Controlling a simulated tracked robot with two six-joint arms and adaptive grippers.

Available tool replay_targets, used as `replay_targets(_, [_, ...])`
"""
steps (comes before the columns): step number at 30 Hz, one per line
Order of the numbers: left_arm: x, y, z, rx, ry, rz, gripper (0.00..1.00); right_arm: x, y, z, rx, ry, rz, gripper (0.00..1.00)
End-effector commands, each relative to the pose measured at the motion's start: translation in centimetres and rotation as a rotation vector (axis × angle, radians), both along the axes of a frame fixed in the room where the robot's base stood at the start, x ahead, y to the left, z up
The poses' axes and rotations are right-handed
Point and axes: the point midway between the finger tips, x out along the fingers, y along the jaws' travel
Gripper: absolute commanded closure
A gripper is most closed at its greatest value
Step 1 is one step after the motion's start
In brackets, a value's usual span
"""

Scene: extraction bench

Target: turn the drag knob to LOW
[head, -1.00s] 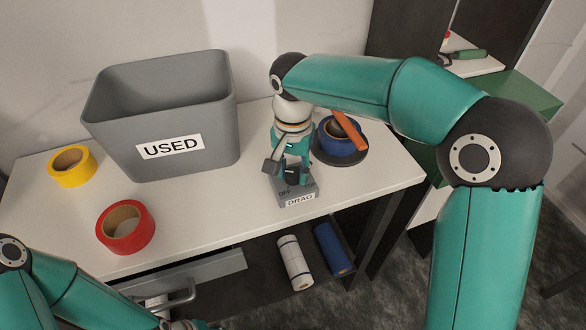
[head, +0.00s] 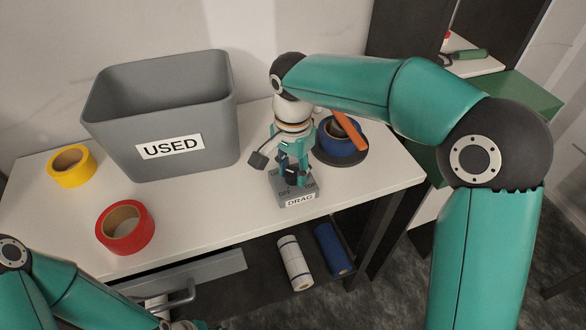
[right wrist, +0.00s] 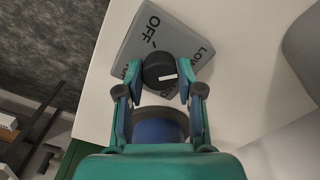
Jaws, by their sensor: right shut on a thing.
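The grey drag box (head: 298,201) with a DRAG label stands near the front right edge of the table. Its black knob (right wrist: 160,69) shows in the right wrist view with a white mark on its lower right side. OFF and LOW are readable on the box top; other lettering is partly hidden by my fingers. My right gripper (head: 292,180) comes down from above and is shut on the knob, with one finger on each side in the right wrist view (right wrist: 160,90).
A blue tape roll (head: 338,139) on a dark round base, with an orange-handled tool, stands close behind the box. A grey USED bin (head: 195,115), a yellow roll (head: 72,166) and a red roll (head: 126,227) are to the left. White and blue rolls lie below the tabletop.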

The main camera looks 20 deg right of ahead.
Motion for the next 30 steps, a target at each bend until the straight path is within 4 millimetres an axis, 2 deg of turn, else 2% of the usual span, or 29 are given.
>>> replay_targets(1, [0.0, 0.0, 0.0, 0.000, 0.000, 0.000, 0.62, 0.2, 0.0, 0.2, 0.000, -0.007, 0.000, 0.60])
replay_targets(5, [0.0, 0.0, 0.0, 0.000, 0.000, 0.000, 0.62, 0.1, 0.0, 0.1, 0.000, -0.006, 0.000, 0.39])
replay_targets(17, [0.0, 0.0, 0.1, 0.000, 0.000, 0.000, 0.62, 0.1, 0.0, 0.4, 0.001, -0.003, 0.001, 0.38])
replay_targets(23, [0.0, 0.0, 0.1, 0.000, 0.000, 0.000, 0.62, 0.1, 0.1, 2.9, 0.001, -0.007, 0.001, 0.38])
replay_targets(30, [0.0, 0.0, 0.1, 0.000, 0.000, 0.000, 0.62, 0.2, 0.1, 7.8, 0.002, -0.007, 0.001, 0.38])
